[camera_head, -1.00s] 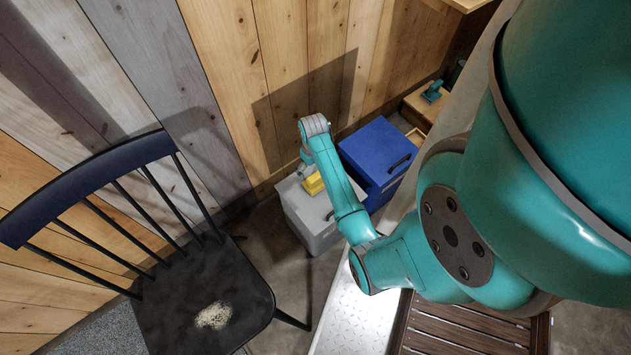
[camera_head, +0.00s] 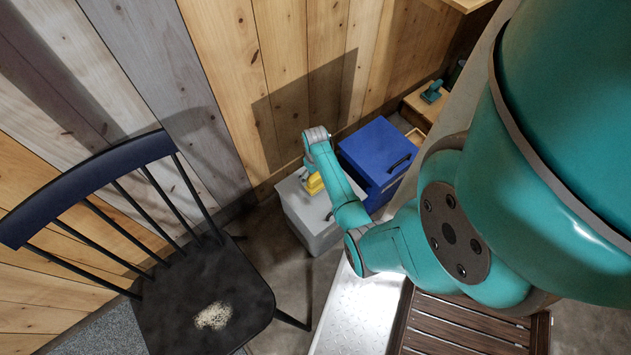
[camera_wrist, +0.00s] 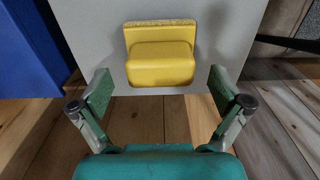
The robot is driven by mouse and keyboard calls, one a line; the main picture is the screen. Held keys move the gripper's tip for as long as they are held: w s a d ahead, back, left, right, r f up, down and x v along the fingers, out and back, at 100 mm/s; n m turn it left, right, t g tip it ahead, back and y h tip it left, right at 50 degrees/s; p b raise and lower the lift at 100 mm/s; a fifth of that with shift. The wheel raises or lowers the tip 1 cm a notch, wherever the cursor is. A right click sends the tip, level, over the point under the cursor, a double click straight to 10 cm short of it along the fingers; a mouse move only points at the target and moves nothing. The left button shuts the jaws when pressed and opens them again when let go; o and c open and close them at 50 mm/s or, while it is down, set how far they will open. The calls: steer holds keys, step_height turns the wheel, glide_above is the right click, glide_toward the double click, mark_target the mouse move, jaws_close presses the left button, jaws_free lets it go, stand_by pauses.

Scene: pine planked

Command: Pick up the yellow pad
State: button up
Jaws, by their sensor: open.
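The yellow pad (camera_wrist: 160,62) lies on top of the light grey cabinet (camera_wrist: 95,30), with a raised block in front of a thin rough-edged back strip. In the head view the pad (camera_head: 314,184) is partly hidden by my arm. In the wrist view my gripper (camera_wrist: 157,88) is open, its two green-padded fingers apart to the left and right of the pad's near edge. Nothing is between the fingers but the view of the cabinet edge and floor. I cannot tell the height of the fingertips above the cabinet top.
A blue cabinet (camera_head: 378,155) with a dark handle stands right beside the grey one. A black chair (camera_head: 190,290) with a pale speckled patch on its seat stands at the left. A plank wall (camera_head: 300,60) rises behind. A brown slatted wooden piece (camera_head: 465,330) lies at the lower right.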

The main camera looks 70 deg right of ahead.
steer(key=shift+f, duration=0.65)
steer(key=c, duration=1.2)
steer(key=shift+r, duration=0.1)
step_height(320, 180, up, 10)
steer(key=shift+f, duration=0.1)
